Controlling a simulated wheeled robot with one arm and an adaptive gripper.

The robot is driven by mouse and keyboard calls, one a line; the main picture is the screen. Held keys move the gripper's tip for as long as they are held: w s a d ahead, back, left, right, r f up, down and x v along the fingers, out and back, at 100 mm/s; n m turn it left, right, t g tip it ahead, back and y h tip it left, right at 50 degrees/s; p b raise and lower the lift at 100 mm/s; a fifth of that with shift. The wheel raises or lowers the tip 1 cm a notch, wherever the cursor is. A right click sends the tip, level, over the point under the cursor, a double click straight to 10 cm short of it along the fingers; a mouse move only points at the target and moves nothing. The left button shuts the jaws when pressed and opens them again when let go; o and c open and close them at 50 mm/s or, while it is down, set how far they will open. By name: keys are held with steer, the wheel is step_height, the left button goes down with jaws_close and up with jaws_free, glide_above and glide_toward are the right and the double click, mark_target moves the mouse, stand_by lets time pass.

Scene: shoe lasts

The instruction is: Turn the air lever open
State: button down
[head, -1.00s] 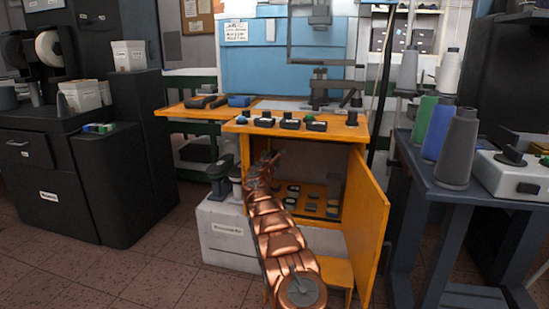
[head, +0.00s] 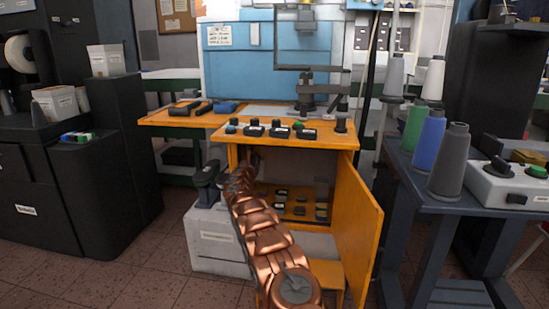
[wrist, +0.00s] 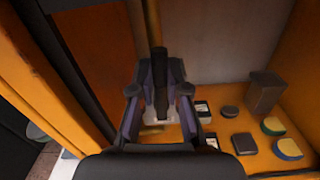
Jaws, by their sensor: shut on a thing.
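In the wrist view my gripper (wrist: 161,88) is shut on a dark upright bar (wrist: 157,65), which I take to be the air lever. In the head view my copper-coloured arm reaches to the left part of the open orange cabinet (head: 228,158). There my gripper (head: 243,166) is small and dark, and the lever cannot be made out.
The cabinet's orange door (head: 358,235) stands open on the right. Several small blocks (wrist: 243,144) lie on the cabinet floor. A pale grey box (head: 210,245) stands at the left. A dark table (head: 450,198) with thread cones is to the right.

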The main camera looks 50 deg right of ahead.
steer(key=shift+w+a+n, duration=0.2)
steer(key=shift+w+n, duration=0.05)
steer(key=shift+n, duration=0.25)
steer(key=c, duration=1.1)
jaws_free()
steer(key=shift+c, duration=0.2)
steer(key=v, duration=1.2)
steer(key=shift+s, duration=0.1)
